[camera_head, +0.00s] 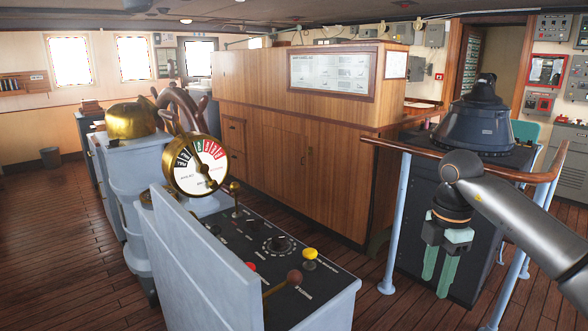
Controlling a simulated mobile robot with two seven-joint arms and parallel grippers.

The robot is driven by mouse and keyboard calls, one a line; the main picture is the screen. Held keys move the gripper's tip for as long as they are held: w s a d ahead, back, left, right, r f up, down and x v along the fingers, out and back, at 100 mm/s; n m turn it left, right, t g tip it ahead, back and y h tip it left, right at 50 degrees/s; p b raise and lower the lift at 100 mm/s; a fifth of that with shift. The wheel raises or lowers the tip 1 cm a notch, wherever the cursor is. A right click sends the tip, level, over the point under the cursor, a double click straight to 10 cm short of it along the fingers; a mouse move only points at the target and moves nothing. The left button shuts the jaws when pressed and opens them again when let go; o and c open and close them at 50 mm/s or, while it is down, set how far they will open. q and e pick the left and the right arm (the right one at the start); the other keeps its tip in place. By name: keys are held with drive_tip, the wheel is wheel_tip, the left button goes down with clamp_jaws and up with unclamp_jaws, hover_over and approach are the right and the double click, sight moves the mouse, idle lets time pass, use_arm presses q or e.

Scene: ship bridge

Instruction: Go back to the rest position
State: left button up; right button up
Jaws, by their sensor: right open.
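My right gripper (439,273) hangs at the right of the head view at the end of my grey right arm (520,215). Its two green fingers point down and stand slightly apart, with nothing between them. It shows in front of the dark binnacle cabinet (480,225) and near the wooden handrail. My left gripper and left arm are not in view.
A grey control console (330,283) with levers and knobs stands in front, with a brass telegraph dial (195,165) and a ship's wheel (180,105) behind it. A wooden handrail (410,150) on pale blue posts is at right. Open plank floor (60,240) lies at left.

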drive_tip(key=s+a+f+n+g+y, duration=0.1)
drive_tip(key=s+a+f+n+y, duration=0.2)
drive_tip(key=a, duration=0.4)
drive_tip(key=a+f+n+y, duration=0.2)
drive_tip(key=a+f+y, duration=0.1)
drive_tip(key=a+f, duration=0.35)
drive_tip(key=s+a+r+m+t+y, duration=0.1)
drive_tip(key=s+a+t+y, duration=0.15)
drive_tip(key=a+y, duration=0.5)
drive_tip(key=s+a+r+m+t+y, duration=0.1)
drive_tip(key=s+a+t+y, duration=0.1)
drive_tip(key=s+a+y, duration=0.35)
drive_tip(key=w+d+f+m+t+h, duration=0.2)
drive_tip(key=d+f+m+t+h, duration=0.75)
drive_tip(key=m+t, duration=0.5)
drive_tip(key=s+d+f+m+g+h, duration=0.3)
drive_tip(key=s+f+g, duration=0.1)
drive_tip(key=s+f, duration=0.4)
drive_tip(key=s+d+f+m+g+h, duration=0.3)
drive_tip(key=s+d+f+g+h, duration=0.1)
drive_tip(key=s+f, duration=0.5)
wheel_tip(320, 180, down, 2)
drive_tip(key=shift+s+d+f+m+g, duration=0.1)
drive_tip(key=shift+s+d+m+g, duration=0.15)
drive_tip(key=shift+m+g, duration=0.15)
drive_tip(key=shift+w+a, duration=0.1)
drive_tip(key=shift+a, duration=0.05)
